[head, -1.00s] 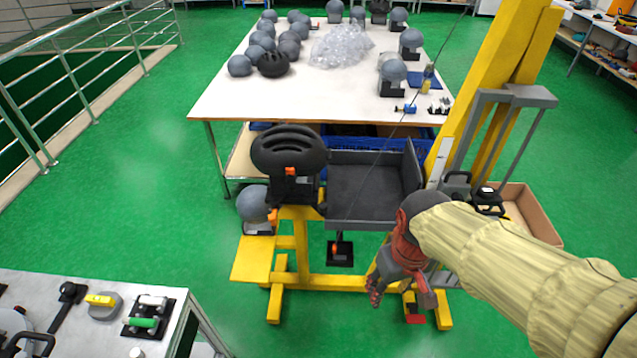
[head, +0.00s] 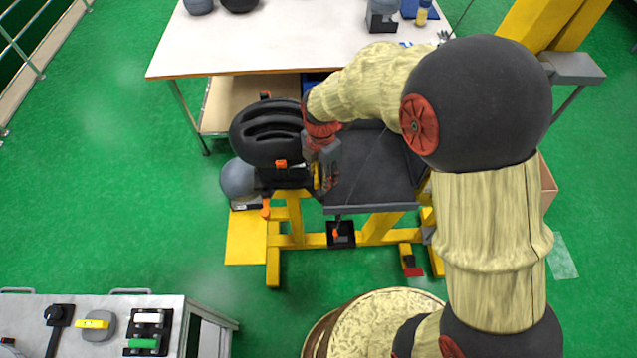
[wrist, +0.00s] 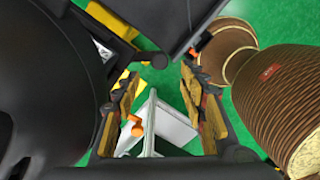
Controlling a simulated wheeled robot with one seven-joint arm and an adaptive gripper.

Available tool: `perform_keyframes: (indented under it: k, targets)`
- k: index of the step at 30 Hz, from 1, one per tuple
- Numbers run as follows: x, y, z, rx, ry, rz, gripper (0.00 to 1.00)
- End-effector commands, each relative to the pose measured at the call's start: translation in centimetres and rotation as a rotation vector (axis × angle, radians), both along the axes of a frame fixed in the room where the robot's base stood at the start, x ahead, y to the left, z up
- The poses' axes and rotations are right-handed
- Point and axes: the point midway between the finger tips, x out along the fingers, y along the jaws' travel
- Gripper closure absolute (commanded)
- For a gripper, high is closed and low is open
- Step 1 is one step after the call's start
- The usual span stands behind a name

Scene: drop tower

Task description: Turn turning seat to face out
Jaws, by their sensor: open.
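A black ribbed helmet (head: 262,132) with an orange clip sits on a black seat (head: 285,177) at the left end of the yellow frame. An orange knob (head: 266,209) hangs below the seat's left side. My gripper (head: 323,180) is open, just right of the seat, between it and the dark tray. Contact with the seat cannot be told. In the wrist view the two fingers (wrist: 162,105) stand apart with nothing held. An orange knob (wrist: 136,128) shows in the gap, and a large dark curved shape, likely the helmet, fills the left side. My arm hides part of the tray.
The dark tray (head: 372,185) is close to the right of my gripper. A grey ball (head: 238,180) stands left of the seat. A white table (head: 280,45) lies behind, a metal bench (head: 195,310) at front left. The yellow tower (head: 560,30) rises at right.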

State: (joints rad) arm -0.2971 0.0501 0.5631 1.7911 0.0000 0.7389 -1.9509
Motion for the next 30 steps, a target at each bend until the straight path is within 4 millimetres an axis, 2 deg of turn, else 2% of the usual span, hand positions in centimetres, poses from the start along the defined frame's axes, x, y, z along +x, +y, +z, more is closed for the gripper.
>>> perform_keyframes:
  k: [7,15,21,30]
  targets:
    - [0.0,0.0,-1.0,0.0,0.0,0.078,0.58]
    - [0.0,0.0,-5.1,0.0,0.001,0.076,0.58]
    - [0.0,0.0,-7.2,0.0,0.0,0.075,0.58]
    - [0.0,0.0,-7.8,0.0,-0.001,0.074,0.58]
